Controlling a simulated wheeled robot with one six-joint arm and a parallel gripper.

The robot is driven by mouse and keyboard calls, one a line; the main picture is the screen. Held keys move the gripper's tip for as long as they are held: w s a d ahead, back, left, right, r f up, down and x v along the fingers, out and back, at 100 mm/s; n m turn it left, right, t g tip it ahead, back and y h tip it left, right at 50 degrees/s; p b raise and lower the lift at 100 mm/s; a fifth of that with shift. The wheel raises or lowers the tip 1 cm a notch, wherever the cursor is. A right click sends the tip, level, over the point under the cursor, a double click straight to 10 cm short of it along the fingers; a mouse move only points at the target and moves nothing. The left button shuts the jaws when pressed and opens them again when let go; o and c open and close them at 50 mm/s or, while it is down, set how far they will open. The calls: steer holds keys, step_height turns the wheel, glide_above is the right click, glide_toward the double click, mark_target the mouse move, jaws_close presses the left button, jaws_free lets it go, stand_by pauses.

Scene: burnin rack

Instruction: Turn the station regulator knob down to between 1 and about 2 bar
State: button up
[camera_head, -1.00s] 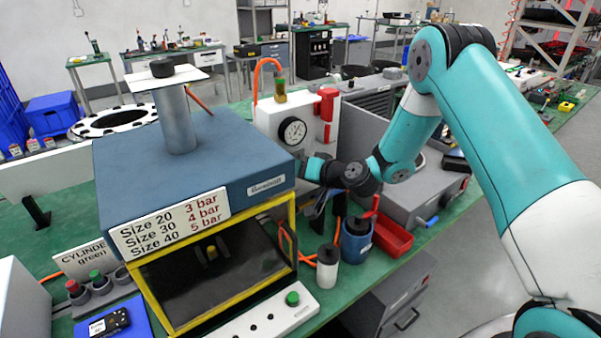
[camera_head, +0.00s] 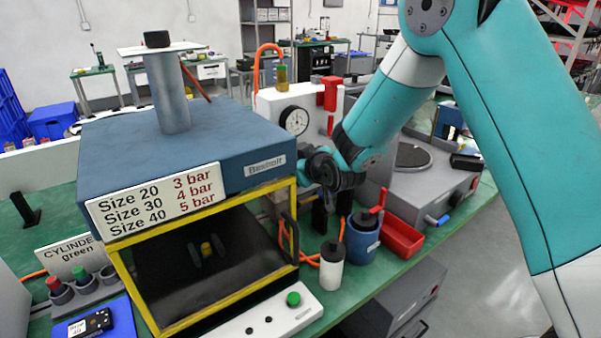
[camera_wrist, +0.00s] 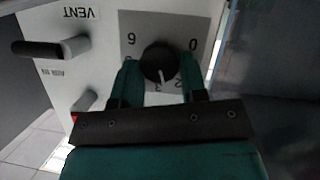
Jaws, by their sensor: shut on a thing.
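The regulator knob (camera_wrist: 158,62) is a dark round knob on a grey scale plate in the wrist view, where the lettering appears upside down. A pale mark on the knob points toward the lower side of the scale, close to the 3. The 0 is at upper right. My gripper (camera_wrist: 159,75) has its two teal fingers on either side of the knob, closed on it. In the head view the knob is hidden behind my dark wrist. The round white gauge (camera_head: 294,120) shows on the white station panel (camera_head: 270,104); its reading is too small to tell.
A VENT lever (camera_wrist: 50,48) is beside the knob. The blue press (camera_head: 180,155) with a pressure sign (camera_head: 155,200) stands left of my arm. A blue pot (camera_head: 360,240), a white bottle (camera_head: 331,270) and a red tray (camera_head: 402,238) are below my wrist.

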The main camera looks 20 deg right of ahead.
steer(key=shift+a+f+n+t+h+b, duration=0.15)
steer(key=shift+n+t+h+b, duration=0.55)
steer(key=shift+n+b, duration=1.15)
steer(key=shift+b, duration=0.3)
steer(key=shift+m, duration=0.25)
steer(key=o, duration=0.9)
steer(key=shift+r+b+v, duration=0.15)
steer(key=shift+b+v, duration=0.95)
steer(key=shift+v, duration=3.25)
steer(key=shift+r+b+v, duration=0.2)
steer(key=shift+b+v, duration=0.85)
steer(key=shift+v, duration=3.35)
